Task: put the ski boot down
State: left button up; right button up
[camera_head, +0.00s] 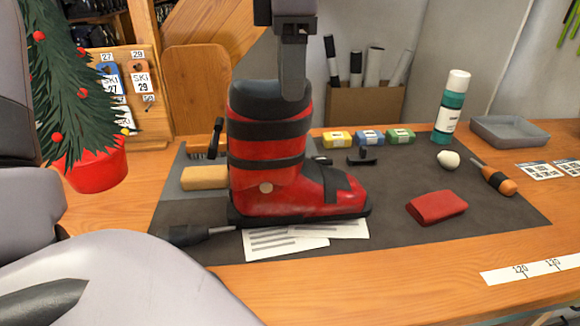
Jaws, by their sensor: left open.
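The red and black ski boot (265,200) stands upright on the dark mat (390,225), its toe pointing right. Its sole appears to rest on the mat and overlaps printed sheets (275,243) at its front edge. My left gripper (293,92) is above the boot, pointing down, and is open. One finger shows in front of the boot's upper cuff; the other finger is hidden. I cannot tell whether the finger touches the cuff. My right gripper is not in view.
A black-handled tool (188,234) lies by the heel, and a tan block (204,178) stands behind it. A red folded cloth (437,206), white ball (448,159), teal bottle (452,105) and grey tray (510,131) are to the right. A potted tree (97,168) stands left.

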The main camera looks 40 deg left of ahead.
pick_arm(q)
send_over(302, 158)
jog(key=a, duration=0.2)
notch_tip(302, 158, down, 6)
jog(key=shift+s+f, duration=0.2)
jog(key=shift+s, duration=0.25)
jog(key=shift+d, duration=0.1)
grip_shut()
jog(key=shift+s, duration=0.1)
dwell(0.7)
jog(key=shift+d+r, duration=0.1)
